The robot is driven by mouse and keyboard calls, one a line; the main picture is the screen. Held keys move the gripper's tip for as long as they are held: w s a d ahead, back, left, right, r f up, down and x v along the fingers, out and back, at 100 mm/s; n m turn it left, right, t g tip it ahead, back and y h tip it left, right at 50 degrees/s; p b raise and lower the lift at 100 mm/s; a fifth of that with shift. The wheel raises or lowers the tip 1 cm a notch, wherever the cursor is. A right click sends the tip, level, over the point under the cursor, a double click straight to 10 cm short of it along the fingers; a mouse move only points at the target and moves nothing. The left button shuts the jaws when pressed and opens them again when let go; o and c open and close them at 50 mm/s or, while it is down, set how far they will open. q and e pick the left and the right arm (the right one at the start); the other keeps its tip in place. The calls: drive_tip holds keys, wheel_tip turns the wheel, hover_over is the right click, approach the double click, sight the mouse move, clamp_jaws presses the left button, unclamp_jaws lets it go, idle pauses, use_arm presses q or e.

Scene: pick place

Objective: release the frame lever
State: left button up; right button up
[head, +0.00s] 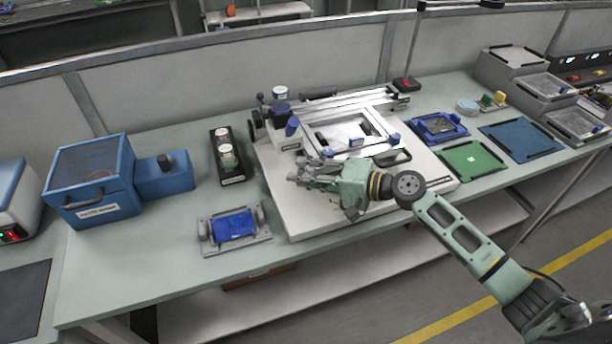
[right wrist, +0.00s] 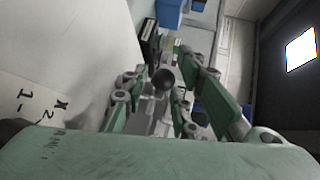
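The stencil printer has a silver frame (head: 350,135) with blue corner clamps on a white base plate (head: 300,222). A blue knob (head: 292,127) stands at the frame's left side. I cannot tell which part is the frame lever. My right gripper (head: 300,172) is low over the plate, just in front of the frame, pointing left. In the right wrist view my right gripper (right wrist: 168,72) has its fingers apart. A dark round knob (right wrist: 164,80) shows between them; contact is not clear. My left gripper is in neither view.
A blue box machine (head: 95,180) stands at left. A black holder with jars (head: 228,158) and a grey fixture with a blue board (head: 234,225) lie left of the plate. Green (head: 470,160) and blue (head: 520,138) mats and grey trays are at right.

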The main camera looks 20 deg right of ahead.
drive_tip(key=shift+s+d, duration=0.1)
drive_tip(key=v, duration=1.1)
drive_tip(key=shift+s+d+r, duration=0.15)
drive_tip(key=shift+s+d, duration=0.05)
drive_tip(key=shift+d, duration=0.1)
